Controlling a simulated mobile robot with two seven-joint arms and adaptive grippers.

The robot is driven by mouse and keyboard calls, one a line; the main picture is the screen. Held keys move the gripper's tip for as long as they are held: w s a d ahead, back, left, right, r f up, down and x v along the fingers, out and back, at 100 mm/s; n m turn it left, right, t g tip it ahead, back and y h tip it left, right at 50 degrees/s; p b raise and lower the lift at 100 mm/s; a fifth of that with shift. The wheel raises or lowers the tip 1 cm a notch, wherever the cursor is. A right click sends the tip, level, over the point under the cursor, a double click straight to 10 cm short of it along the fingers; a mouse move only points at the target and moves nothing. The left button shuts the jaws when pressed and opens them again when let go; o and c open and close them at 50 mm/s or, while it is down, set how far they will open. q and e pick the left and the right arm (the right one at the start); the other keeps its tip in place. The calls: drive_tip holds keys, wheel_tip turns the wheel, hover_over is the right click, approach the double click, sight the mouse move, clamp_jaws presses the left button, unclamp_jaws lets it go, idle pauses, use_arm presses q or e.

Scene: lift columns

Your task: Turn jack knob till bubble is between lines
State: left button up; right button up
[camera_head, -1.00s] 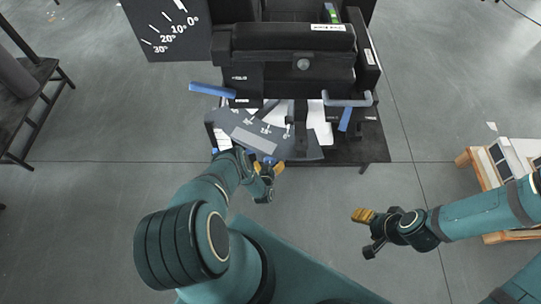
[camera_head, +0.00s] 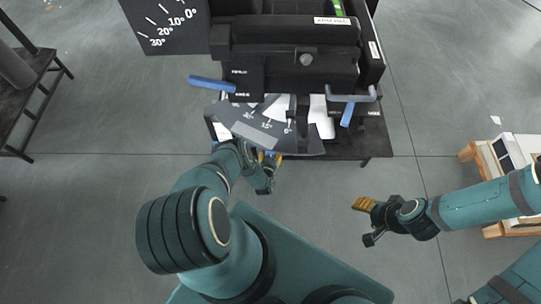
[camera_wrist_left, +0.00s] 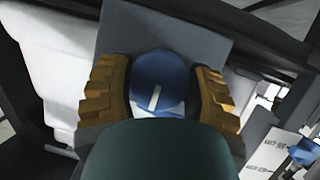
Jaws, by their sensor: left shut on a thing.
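In the left wrist view a round blue knob (camera_wrist_left: 160,85) with a white line on its face sits between the ribbed yellow fingers of my left gripper (camera_wrist_left: 162,92). The gripper is shut on it. In the head view my left gripper (camera_head: 269,157) is at the front edge of the black apparatus (camera_head: 290,60), and the knob is mostly hidden there. A green vial (camera_head: 341,9) shows at the top edge, cut off; I cannot make out its bubble or lines. My right gripper (camera_head: 364,204) hangs over the floor, away from the apparatus, its fingers seen side-on.
A grey angle-scale plate (camera_head: 262,130) lies behind my left gripper. Blue handles stick out at the left (camera_head: 211,84) and right (camera_head: 348,112) of the apparatus. A dark bench (camera_head: 40,90) stands at the left, a wooden rack (camera_head: 480,155) at the right. Floor between is clear.

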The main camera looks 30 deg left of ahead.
sight(270, 153)
use_arm(q)
drive_tip(key=shift+m, duration=0.5)
drive_tip(key=o, duration=1.2)
drive_tip(key=shift+r, duration=0.1)
drive_tip(key=shift+r, duration=4.95)
